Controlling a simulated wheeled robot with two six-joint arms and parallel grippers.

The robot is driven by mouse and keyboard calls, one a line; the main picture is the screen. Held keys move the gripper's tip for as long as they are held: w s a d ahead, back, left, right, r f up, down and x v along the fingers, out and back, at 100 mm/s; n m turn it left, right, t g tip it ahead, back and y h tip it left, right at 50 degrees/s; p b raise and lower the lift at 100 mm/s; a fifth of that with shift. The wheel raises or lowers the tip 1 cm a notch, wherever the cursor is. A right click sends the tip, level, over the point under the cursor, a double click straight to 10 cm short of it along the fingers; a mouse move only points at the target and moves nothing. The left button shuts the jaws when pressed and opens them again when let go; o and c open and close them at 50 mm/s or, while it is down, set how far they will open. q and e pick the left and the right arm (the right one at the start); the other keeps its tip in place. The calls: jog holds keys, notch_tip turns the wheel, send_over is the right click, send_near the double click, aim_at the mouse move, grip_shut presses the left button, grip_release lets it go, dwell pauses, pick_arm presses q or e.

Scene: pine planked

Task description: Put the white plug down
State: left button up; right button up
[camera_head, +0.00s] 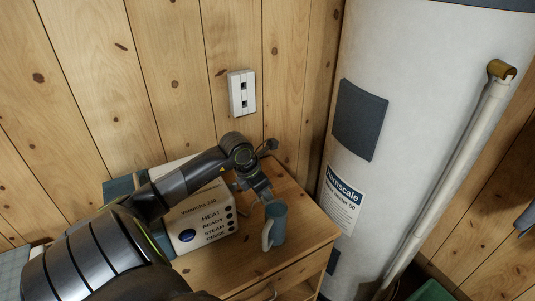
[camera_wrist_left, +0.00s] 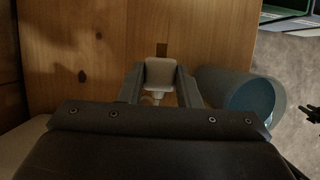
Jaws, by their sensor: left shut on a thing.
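The white plug (camera_wrist_left: 160,73) sits between the two fingers of my left gripper (camera_wrist_left: 160,82) in the left wrist view, with wood surface behind it. A thin pale piece shows below it, between the fingers. In the head view my left gripper (camera_head: 262,195) points down over the wooden cabinet top (camera_head: 300,212), just behind a blue-grey mug. The plug cannot be made out there. Whether it touches the wood I cannot tell. My right gripper is not in view.
The blue-grey mug (camera_head: 278,222) stands close to the gripper, and right beside it in the wrist view (camera_wrist_left: 218,88). A white machine with labels (camera_head: 205,222) stands left. A wall outlet (camera_head: 242,92) is behind; a water heater (camera_head: 375,60) stands right. Bare wood lies right of the mug.

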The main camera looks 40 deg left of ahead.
aim_at(261, 202)
pick_arm(q)
notch_tip(261, 202, down, 6)
jog(key=shift+p, duration=0.5)
jog(key=shift+f, duration=0.35)
jog(key=o, duration=1.1)
